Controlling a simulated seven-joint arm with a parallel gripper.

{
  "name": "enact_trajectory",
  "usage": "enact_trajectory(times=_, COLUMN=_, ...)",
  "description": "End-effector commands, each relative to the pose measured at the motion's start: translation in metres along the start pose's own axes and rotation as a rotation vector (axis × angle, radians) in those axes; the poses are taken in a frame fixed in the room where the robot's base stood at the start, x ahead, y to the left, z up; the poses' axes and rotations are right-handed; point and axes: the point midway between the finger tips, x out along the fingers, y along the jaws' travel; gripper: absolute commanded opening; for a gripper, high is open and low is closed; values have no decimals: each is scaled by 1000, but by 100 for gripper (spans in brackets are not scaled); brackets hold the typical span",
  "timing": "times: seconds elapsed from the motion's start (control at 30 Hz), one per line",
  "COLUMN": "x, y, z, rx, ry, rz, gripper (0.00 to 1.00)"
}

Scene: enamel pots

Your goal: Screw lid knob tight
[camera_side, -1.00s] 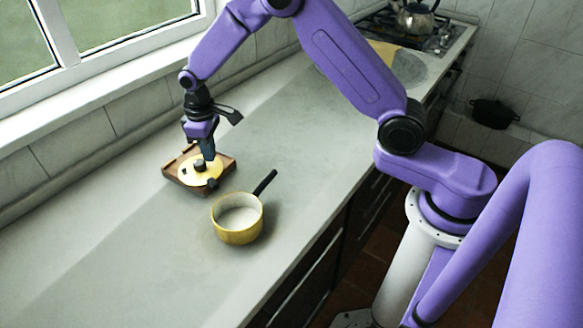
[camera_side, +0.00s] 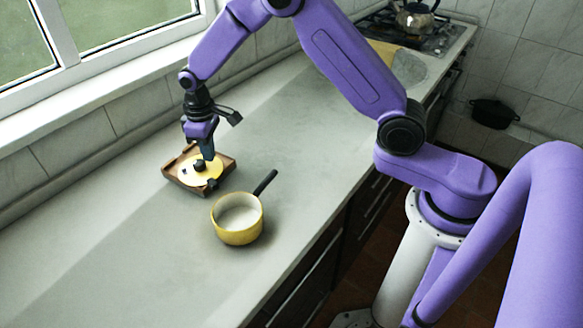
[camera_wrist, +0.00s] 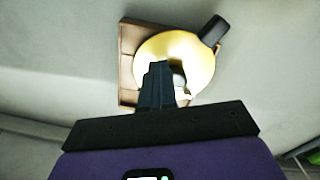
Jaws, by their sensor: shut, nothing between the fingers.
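The round yellow lid (camera_side: 206,177) lies on a brown wooden holder (camera_side: 173,174) on the counter. Its dark knob (camera_side: 199,167) stands near the lid's middle. My gripper (camera_side: 207,157) points down right at the knob, its fingers shut with nothing between them; I cannot tell whether they touch it. In the wrist view my shut fingers (camera_wrist: 158,68) reach over the lid (camera_wrist: 190,48) and hide most of its middle. A dark block (camera_wrist: 213,32) sits at the lid's rim; it also shows at the lid's front edge in the side view (camera_side: 212,183).
A yellow pot (camera_side: 238,222) with a dark handle (camera_side: 265,182) stands on the counter close to the holder's front right. A window and tiled wall bound the back left. A kettle (camera_side: 416,20) sits on the far stove. The counter's front left is clear.

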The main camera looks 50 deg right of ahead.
Motion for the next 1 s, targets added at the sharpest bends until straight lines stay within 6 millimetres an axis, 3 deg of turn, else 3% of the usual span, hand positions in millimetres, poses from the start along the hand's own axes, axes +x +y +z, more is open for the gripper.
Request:
enact_trajectory(times=0.03, x=12, y=-18, z=5, rx=-22, ry=-29, rz=-14, gripper=0)
enact_trajectory(times=1.0, x=12, y=-33, z=4, rx=-24, ry=-35, rz=-15, gripper=0)
